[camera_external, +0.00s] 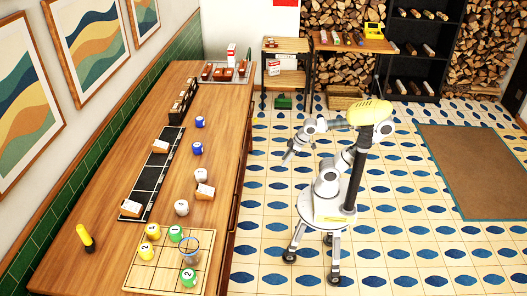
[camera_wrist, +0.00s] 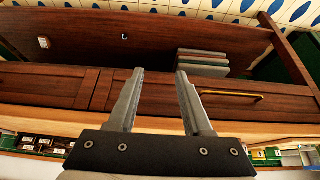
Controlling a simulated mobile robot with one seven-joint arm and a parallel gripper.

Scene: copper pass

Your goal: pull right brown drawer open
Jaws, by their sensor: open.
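In the wrist view a brown drawer front (camera_wrist: 275,104) runs across the right half, with a thin brass bar handle (camera_wrist: 230,94) on it. It looks closed. Another brown front (camera_wrist: 40,88) lies to its left. My gripper (camera_wrist: 159,74) is open and empty. Its two fingers reach over the drawer front, and the right finger is just left of the handle's left end, not around it. In the external view my gripper (camera_external: 289,154) hangs in the air beside the long wooden counter (camera_external: 130,190); the drawer fronts are mostly hidden there.
The wrist view looks turned over, with the floor (camera_wrist: 210,8) at the top. An open recess holds a stack of flat boards (camera_wrist: 202,62). Cups and a wooden board (camera_external: 140,277) sit on the counter. Tiled floor around my base is clear; a brown mat (camera_external: 475,170) lies right.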

